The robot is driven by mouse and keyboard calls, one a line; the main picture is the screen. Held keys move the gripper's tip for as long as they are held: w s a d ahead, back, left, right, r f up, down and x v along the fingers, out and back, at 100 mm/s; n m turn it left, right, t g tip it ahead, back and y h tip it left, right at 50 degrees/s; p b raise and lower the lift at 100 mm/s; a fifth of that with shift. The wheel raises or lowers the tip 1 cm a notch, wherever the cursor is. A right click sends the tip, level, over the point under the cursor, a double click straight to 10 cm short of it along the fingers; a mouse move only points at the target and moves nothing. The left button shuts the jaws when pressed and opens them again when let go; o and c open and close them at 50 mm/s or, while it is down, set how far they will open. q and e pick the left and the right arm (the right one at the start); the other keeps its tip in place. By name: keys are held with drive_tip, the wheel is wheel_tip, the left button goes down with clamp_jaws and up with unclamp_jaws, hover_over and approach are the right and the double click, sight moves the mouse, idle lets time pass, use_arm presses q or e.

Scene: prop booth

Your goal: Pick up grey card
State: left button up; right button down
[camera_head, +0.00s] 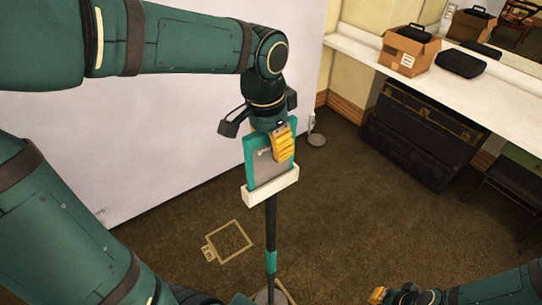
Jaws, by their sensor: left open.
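The grey card (262,172), a grey panel with a teal border, stands upright in a white holder (286,184) on top of a dark pole. My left gripper (280,148) comes down from above at the card's upper right part. Its yellow finger lies in front of the card and hides some of it. The other fingertip is hidden, and I cannot tell whether the finger touches the card. The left gripper is open. My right gripper (384,296) shows only partly at the bottom edge, far from the card; its opening does not show.
A large pale panel (150,130) stands behind the card. A white counter (480,98) on the right bears a cardboard box (404,53) and a black case (461,63). A dark trunk (415,130) is under it. The carpet has a marked square (228,242).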

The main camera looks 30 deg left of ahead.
use_arm(q)
drive_tip(key=shift+f, duration=0.2)
idle(0.3)
clamp_jaws()
